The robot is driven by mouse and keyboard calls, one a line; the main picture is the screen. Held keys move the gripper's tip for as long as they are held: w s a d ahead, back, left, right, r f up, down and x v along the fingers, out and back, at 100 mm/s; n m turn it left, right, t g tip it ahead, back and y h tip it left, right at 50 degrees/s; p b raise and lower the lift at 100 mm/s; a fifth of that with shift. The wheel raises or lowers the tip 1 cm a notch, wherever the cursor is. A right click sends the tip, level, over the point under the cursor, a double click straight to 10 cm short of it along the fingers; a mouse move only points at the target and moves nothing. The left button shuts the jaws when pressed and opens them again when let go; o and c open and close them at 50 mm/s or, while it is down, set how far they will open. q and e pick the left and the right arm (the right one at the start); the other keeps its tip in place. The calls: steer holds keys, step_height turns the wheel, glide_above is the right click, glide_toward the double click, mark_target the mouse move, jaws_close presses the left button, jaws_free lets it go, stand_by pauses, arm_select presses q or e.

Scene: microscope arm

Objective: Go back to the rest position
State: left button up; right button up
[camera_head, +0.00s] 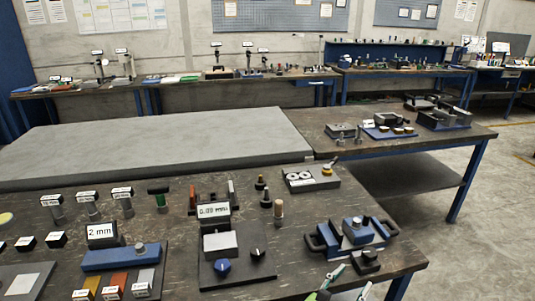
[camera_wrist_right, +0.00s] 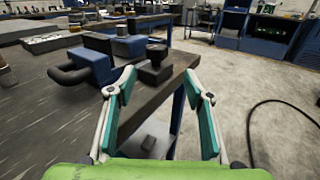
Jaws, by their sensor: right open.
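My right gripper (camera_wrist_right: 158,95) is open in the right wrist view, its two teal-padded fingers spread apart with nothing between them. It hangs at the table's right front edge, close to a blue fixture with black handles (camera_wrist_right: 90,62) and a small black knob block (camera_wrist_right: 155,64). In the head view the right gripper (camera_head: 348,283) shows only in part at the bottom edge, just below the blue fixture (camera_head: 355,232) and the black knob block (camera_head: 367,260). My left gripper is in neither view.
The dark worktable (camera_head: 300,240) carries a display device (camera_head: 214,212), a blue block marked 2 mm (camera_head: 122,256) and several small tools. A grey slab (camera_head: 150,145) lies behind. Open floor (camera_head: 470,240) is at the right. A black cable (camera_wrist_right: 252,130) lies on the floor.

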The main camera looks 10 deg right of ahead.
steer(key=s+d+f+m+g+y, duration=0.2)
steer(key=s+f+m+g+y, duration=0.1)
steer(key=s+f+m, duration=0.3)
steer(key=s+d+f+m+g+y, duration=0.2)
steer(key=s+f+m+g, duration=0.1)
steer(key=s+m, duration=0.4)
steer(key=s+a+r+m+g+y, duration=0.1)
steer(key=s+a+r+m+y, duration=0.1)
steer(key=s+a+m+y, duration=0.9)
steer(key=s+a+f+n+g+h, duration=0.1)
steer(key=s+f+g+h, duration=0.15)
steer(key=f, duration=2.35)
steer(key=s+d+f, duration=0.2)
steer(key=s+f, duration=1.5)
steer(key=s, duration=0.1)
steer(key=shift+d, duration=0.4)
